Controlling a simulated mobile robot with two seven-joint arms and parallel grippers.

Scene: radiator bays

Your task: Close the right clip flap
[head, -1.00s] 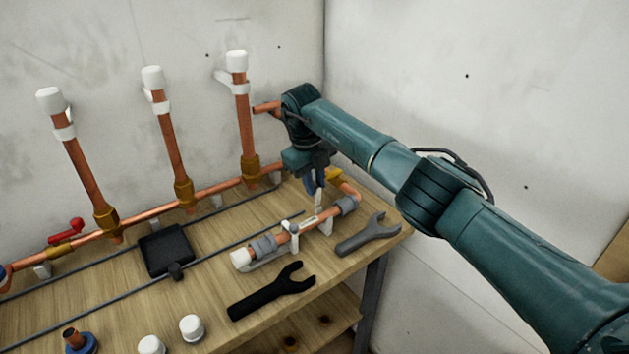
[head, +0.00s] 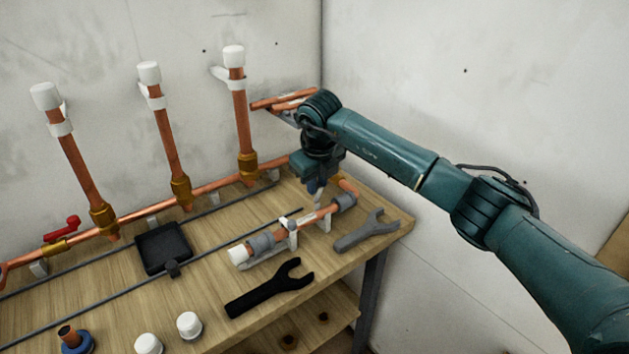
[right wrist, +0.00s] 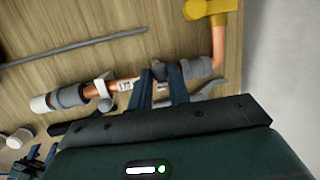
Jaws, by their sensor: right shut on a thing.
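A copper pipe assembly (head: 309,217) with grey collars and a white end cap lies on the bench, held by two white clips. The right clip (head: 326,224) is near the pipe's elbow end, and the left clip (head: 289,235) is nearer the cap. My right gripper (head: 316,190) is above the right clip, pointing down. Its blue fingers (right wrist: 161,72) reach the pipe in the right wrist view and are shut on the small pale flap of the right clip (head: 318,201), which stands up from the pipe. The fingers hide part of it.
A grey wrench (head: 367,232) lies right of the pipe and a black wrench (head: 270,288) in front. A black tray (head: 163,249) is to the left. Copper risers (head: 241,115) with white caps stand along the wall behind my right arm.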

